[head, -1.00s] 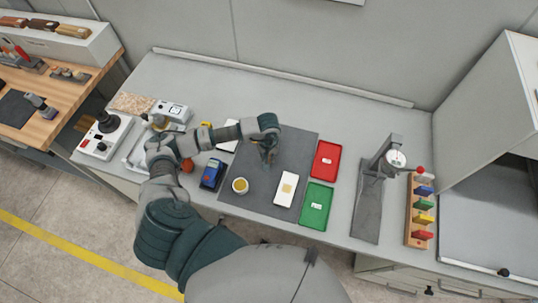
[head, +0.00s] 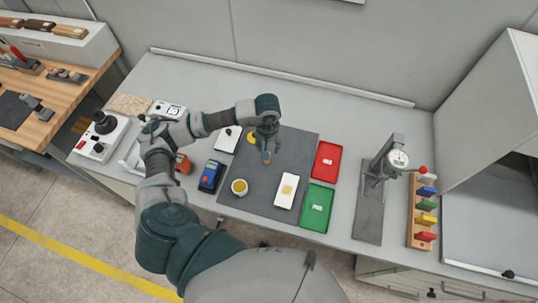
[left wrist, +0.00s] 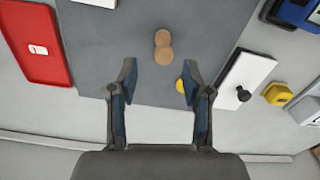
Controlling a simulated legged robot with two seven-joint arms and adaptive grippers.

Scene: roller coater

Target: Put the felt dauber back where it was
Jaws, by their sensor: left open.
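A small tan, round-ended piece (left wrist: 163,46), apparently the felt dauber, is over the dark grey mat (left wrist: 215,20) in the left wrist view. It lies beyond my open fingertips, roughly in line with the gap, and they do not grip it. In the head view its tan end (head: 266,157) shows just below my left gripper (head: 267,143). My left gripper also shows in the left wrist view (left wrist: 160,78), open and empty. A yellow piece (left wrist: 180,85) is partly hidden by one finger. My right gripper is out of view.
On the mat are a cup with yellow contents (head: 239,187) and a white plate (head: 285,191). A white block with a black knob (head: 228,138) is left of the gripper. Red (head: 326,161) and green (head: 316,207) trays and a dial gauge stand (head: 369,205) are right.

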